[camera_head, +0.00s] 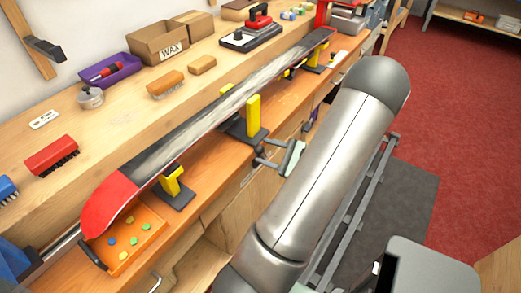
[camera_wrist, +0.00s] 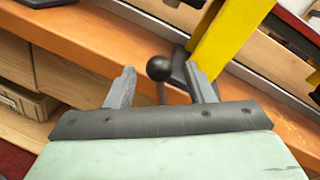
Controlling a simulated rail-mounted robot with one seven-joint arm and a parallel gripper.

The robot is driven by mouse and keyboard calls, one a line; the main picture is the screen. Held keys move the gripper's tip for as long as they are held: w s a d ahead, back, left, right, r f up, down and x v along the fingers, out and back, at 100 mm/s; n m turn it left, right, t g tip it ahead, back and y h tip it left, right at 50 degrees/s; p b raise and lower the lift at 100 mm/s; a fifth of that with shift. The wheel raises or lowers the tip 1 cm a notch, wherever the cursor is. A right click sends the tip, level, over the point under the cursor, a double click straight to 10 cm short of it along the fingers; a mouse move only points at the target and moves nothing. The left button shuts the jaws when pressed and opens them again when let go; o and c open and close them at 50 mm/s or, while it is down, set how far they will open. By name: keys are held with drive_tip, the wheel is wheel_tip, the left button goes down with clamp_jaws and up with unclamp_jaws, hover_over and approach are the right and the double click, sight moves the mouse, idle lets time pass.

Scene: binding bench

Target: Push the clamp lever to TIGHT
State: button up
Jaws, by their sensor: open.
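The clamp lever shows in the wrist view as a black ball knob (camera_wrist: 159,68) on a thin dark stem. It stands beside the yellow clamp post (camera_wrist: 228,40). My gripper (camera_wrist: 160,80) is open, and the knob appears between its two grey fingers, with a gap on each side. I cannot tell how deep the knob sits between them. In the head view my gripper (camera_head: 261,155) is at the bench's front edge, beside the middle yellow post (camera_head: 253,116). The lever cannot be made out there. No TIGHT marking is legible in either view.
A long ski or board (camera_head: 200,118) with a red tip lies across several yellow supports. An orange tray (camera_head: 150,252) with small coloured pieces sits below its tip. A wax box (camera_head: 158,42), brushes and a red-handled iron (camera_head: 258,18) stand behind. Red floor (camera_head: 450,110) lies right.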

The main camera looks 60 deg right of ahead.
drive_tip(key=s+b, duration=0.1)
drive_tip(key=s, duration=1.3)
drive_tip(key=shift+s+d+r, duration=0.2)
drive_tip(key=shift+d+r, duration=0.05)
drive_tip(key=shift+r, duration=0.2)
